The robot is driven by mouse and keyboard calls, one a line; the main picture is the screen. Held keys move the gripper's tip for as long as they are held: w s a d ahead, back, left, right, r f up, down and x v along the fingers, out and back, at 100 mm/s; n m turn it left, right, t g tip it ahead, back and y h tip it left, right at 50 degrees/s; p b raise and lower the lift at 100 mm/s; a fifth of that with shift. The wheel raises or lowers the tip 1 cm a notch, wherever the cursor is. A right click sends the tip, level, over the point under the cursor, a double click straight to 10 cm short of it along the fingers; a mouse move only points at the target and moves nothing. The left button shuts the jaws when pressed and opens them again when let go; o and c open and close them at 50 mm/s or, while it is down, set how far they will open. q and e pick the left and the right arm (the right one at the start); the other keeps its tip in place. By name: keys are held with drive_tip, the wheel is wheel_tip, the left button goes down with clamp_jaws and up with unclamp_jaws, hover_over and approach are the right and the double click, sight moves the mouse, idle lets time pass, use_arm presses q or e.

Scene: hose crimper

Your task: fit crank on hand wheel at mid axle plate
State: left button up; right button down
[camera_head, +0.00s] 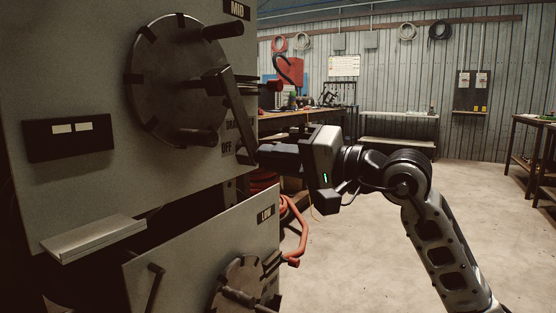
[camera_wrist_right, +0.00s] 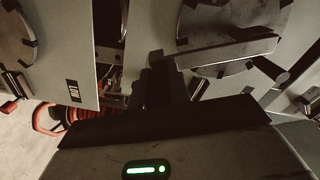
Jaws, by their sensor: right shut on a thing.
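The hand wheel (camera_head: 165,75) is a dark round disc with notches in its rim and pegs standing out, on the grey upper panel beside the MID label (camera_head: 236,9). The crank (camera_head: 238,115) is a dark flat bar. My right gripper (camera_head: 262,155) is shut on its lower end, and the upper end overlaps the wheel's hub area. In the right wrist view the crank (camera_wrist_right: 230,52) lies across the front of the wheel (camera_wrist_right: 210,18), above my gripper (camera_wrist_right: 165,75). I cannot tell whether the crank touches the hub. My left gripper is out of view.
A lower panel (camera_head: 160,247) marked LOW carries another wheel (camera_head: 240,285) and a handle. A ledge (camera_head: 93,239) juts out below the upper panel. An orange hose (camera_head: 300,225) hangs behind. Floor to the right is open, with benches farther back.

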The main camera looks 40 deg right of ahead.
sight(257, 156)
use_arm(q)
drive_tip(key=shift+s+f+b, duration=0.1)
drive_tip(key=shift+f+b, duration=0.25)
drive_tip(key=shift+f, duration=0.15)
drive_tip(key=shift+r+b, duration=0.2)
drive_tip(key=shift+b, duration=0.45)
idle(1.3)
drive_tip(key=shift+p, duration=0.6)
use_arm(e)
drive_tip(key=shift+x, duration=1.1)
use_arm(q)
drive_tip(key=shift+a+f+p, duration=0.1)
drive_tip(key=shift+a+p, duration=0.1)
drive_tip(key=shift+p, duration=0.1)
use_arm(e)
drive_tip(key=shift+w+a+r, duration=0.1)
drive_tip(key=shift+w+a, duration=0.1)
drive_tip(key=shift+w, duration=0.3)
drive_tip(key=shift+w+a, duration=0.1)
drive_tip(key=shift+w, duration=0.2)
drive_tip(key=c, duration=1.2)
unclamp_jaws()
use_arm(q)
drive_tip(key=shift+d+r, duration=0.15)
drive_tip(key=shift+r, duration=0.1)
